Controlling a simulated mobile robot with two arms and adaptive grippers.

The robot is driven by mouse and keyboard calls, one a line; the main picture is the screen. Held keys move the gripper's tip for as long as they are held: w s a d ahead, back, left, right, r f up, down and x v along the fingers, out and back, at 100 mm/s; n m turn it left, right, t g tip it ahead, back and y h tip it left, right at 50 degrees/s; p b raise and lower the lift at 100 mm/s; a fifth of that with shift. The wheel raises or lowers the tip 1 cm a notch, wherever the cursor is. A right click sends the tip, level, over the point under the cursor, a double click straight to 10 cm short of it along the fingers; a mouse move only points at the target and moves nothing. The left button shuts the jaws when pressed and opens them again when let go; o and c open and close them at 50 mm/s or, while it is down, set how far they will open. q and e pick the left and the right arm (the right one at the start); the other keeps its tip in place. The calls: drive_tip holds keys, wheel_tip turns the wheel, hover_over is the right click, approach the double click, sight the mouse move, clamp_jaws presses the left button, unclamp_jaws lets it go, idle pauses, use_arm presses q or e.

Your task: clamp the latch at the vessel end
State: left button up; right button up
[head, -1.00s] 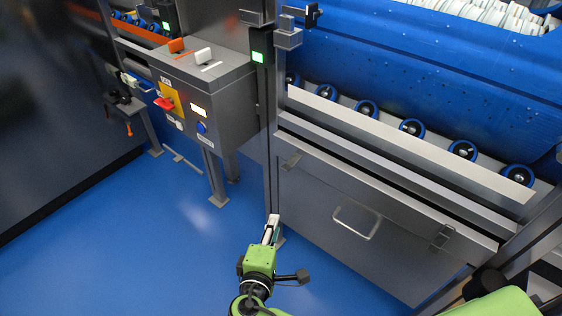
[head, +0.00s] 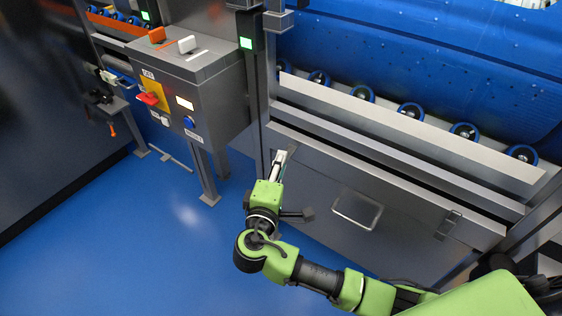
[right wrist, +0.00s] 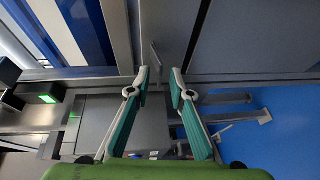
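A grey hatch panel (head: 320,200) has a pull handle in its middle and a latch (head: 447,225) near its right end. The latch at its left end is mostly covered by my right gripper in the head view. My right gripper (head: 279,158) is at the panel's upper left corner. In the right wrist view its two teal-padded fingers (right wrist: 159,73) are apart, with nothing between the pads. A thin grey latch lever (right wrist: 156,52) lies just beyond the fingertips, roughly in line with the gap. I cannot tell whether they touch. My left gripper is out of view.
A blue drum (head: 430,65) lies above a row of rollers (head: 411,110) behind the panel. A grey control box (head: 185,85) with a red switch stands on legs at the left. A post with a green light (head: 246,43) rises beside the panel. Blue floor (head: 120,240) is clear.

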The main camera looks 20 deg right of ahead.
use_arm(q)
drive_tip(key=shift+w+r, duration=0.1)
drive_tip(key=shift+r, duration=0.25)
use_arm(e)
drive_tip(key=shift+x, duration=0.8)
clamp_jaws()
drive_tip(key=shift+f, duration=0.1)
